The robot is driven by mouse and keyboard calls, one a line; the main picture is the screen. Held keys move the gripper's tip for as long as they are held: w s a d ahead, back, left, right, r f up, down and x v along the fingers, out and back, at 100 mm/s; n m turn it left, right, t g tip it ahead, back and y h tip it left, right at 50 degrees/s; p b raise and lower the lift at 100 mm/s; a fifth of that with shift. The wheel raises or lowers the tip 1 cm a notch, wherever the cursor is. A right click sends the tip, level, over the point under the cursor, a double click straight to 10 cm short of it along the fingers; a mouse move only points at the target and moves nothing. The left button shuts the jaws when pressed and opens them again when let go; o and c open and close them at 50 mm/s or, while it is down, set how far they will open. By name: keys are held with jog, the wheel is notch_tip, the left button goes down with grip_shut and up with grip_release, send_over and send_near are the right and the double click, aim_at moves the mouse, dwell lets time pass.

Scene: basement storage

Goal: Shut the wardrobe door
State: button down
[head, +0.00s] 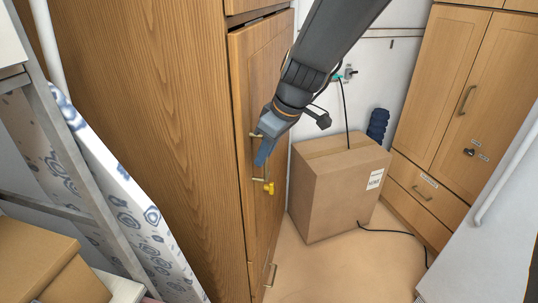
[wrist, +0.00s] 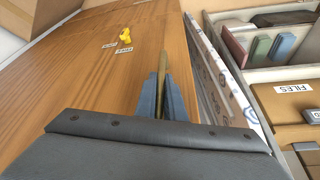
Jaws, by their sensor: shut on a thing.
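The wooden wardrobe (head: 150,130) stands at the left, and its front door (head: 262,75) shows at a steep angle in the head view. The door's edge stands a little proud of the body, so it looks slightly ajar, though the size of the gap is hard to tell. My gripper (head: 262,157) is at the door's brass handle (head: 252,134). In the wrist view, my blue-grey fingers (wrist: 162,98) are shut around the handle bar (wrist: 162,65), which hides part of their grip. A yellow key or lock (head: 269,188) is below the handle; it also shows in the wrist view (wrist: 125,36).
A large cardboard box (head: 335,190) stands on the floor right of the door, with a black cable near it. A second wooden cabinet (head: 455,100) is at the far right. A metal rack (head: 85,180) and patterned board (head: 130,215) are at the left.

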jog(key=c, duration=1.9)
grip_release()
jog(key=shift+s+a+r, duration=0.1)
jog(key=shift+a+r, duration=0.05)
jog(key=shift+a, duration=0.4)
jog(key=shift+c, duration=0.2)
jog(key=shift+o, duration=0.5)
jog(key=shift+d, duration=0.1)
jog(key=shift+s, duration=0.1)
jog(key=b+v, duration=0.2)
jog(key=v, duration=0.5)
jog(key=shift+d+r, duration=0.25)
jog(key=shift+r, duration=0.05)
jog(key=s+d+f+m+h, duration=0.1)
jog(key=s+d+f+m, duration=0.3)
jog(key=d, duration=0.4)
jog(key=s+d+f+m+h+b, duration=0.1)
jog(key=s+d+f+m, duration=0.3)
jog(key=d+f, duration=0.2)
jog(key=s+d+f+m+h, duration=0.2)
jog(key=s+d+f+m, duration=0.2)
jog(key=d, duration=0.5)
notch_tip(320, 180, down, 2)
jog(key=shift+s+d+f+m+g, duration=0.1)
jog(key=shift+s+d+m+g, duration=0.1)
jog(key=shift+d+m+g, duration=0.15)
